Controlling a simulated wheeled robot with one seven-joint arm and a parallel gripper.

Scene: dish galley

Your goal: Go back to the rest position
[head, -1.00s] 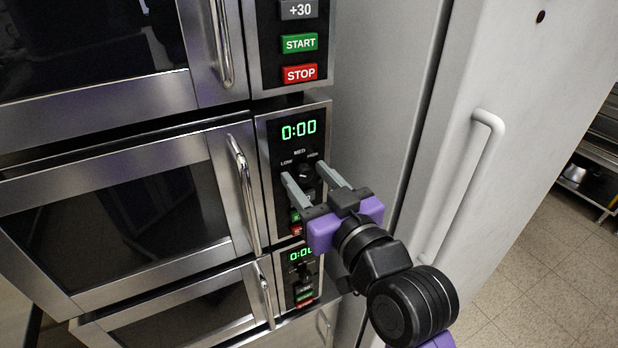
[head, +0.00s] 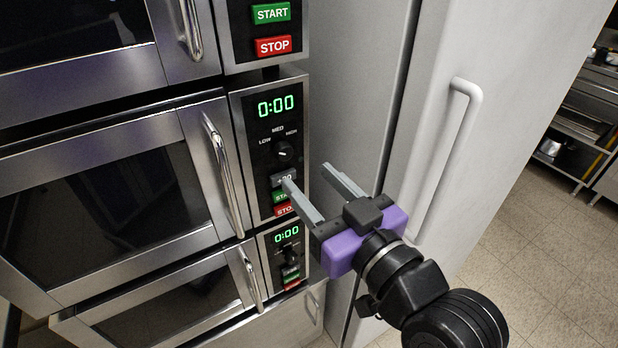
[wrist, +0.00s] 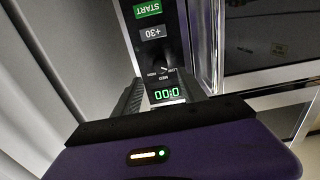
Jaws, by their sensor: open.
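My gripper (head: 306,182) is open and empty in the head view, its two grey fingers apart and pointing toward the stacked ovens. It is in front of and to the right of the middle oven's control panel (head: 272,150). One finger overlaps the panel's lower right buttons in the picture; I cannot tell whether it touches. The panel's dial (head: 283,151) is in plain sight and its display reads 0:00. In the wrist view a panel with a display (wrist: 166,94) shows between the fingers, upside down.
A white door with a long handle (head: 448,150) stands close on the right of my gripper. Oven door handles (head: 222,175) stick out on the left. A lower oven panel (head: 287,256) is below. Tiled floor (head: 520,225) is open at the far right.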

